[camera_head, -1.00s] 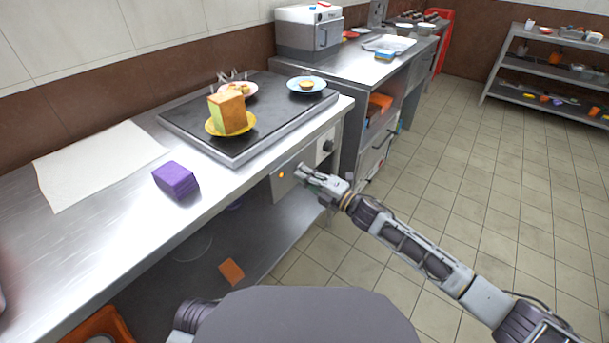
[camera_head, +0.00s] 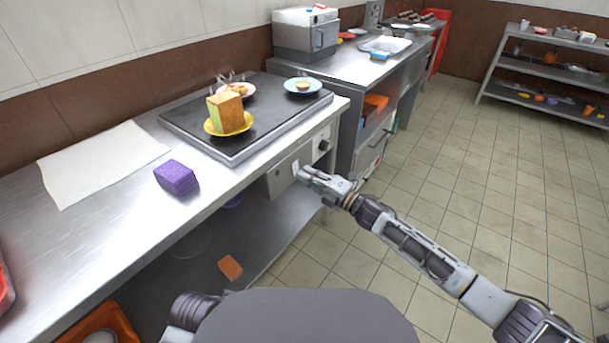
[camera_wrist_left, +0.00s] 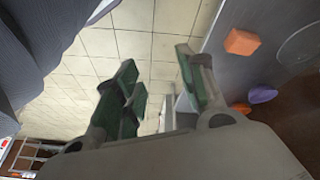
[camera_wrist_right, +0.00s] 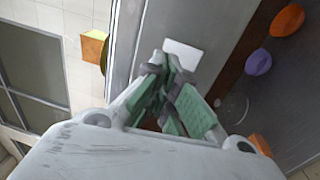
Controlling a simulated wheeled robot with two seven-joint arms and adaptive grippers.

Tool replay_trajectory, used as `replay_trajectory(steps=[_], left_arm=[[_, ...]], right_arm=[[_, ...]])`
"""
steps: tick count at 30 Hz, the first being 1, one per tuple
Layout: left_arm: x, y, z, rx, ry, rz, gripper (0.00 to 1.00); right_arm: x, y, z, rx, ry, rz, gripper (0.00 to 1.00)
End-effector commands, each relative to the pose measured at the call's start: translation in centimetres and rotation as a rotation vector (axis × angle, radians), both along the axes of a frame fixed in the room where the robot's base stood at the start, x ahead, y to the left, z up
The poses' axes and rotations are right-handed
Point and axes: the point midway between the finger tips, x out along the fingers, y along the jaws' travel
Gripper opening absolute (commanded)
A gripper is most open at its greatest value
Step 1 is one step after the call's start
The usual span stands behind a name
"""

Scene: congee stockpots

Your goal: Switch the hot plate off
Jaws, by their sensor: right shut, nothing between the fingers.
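The dark hot plate (camera_head: 272,112) is set in the steel counter. On the counter's front below it are a black knob (camera_head: 324,145) and a grey panel (camera_head: 281,178) with a small white switch plate (camera_head: 295,168). No lit lamp shows on the panel. My right gripper (camera_head: 304,174) is shut and empty, right at the panel beside the white plate. In the right wrist view its closed fingertips (camera_wrist_right: 160,62) are just below the white plate (camera_wrist_right: 183,52); whether they touch it I cannot tell. My left gripper (camera_wrist_left: 157,66) is open and empty, away from the panel.
A yellow plate (camera_head: 209,128) with a tall block, a pink plate and a blue plate (camera_head: 303,86) stand on the hot plate, with pale wisps above. A purple block (camera_head: 177,177) and a white sheet (camera_head: 95,160) lie on the counter. The floor on the right is clear.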

Motion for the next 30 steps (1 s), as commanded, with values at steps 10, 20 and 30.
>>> replay_trajectory(steps=[10,20,30], left_arm=[[-0.2,0.3,1.0,0.018,0.020,-0.001,0.40],[-0.1,0.8,2.6,0.037,0.024,0.001,0.40],[0.1,1.1,1.4,0.053,0.050,0.002,0.40]], right_arm=[[-0.8,-1.5,0.3,0.000,0.000,-0.001,0.00],[-2.4,-3.8,0.6,-0.002,0.001,-0.001,0.00],[-4.5,-6.6,1.0,-0.002,0.000,0.000,0.00]])
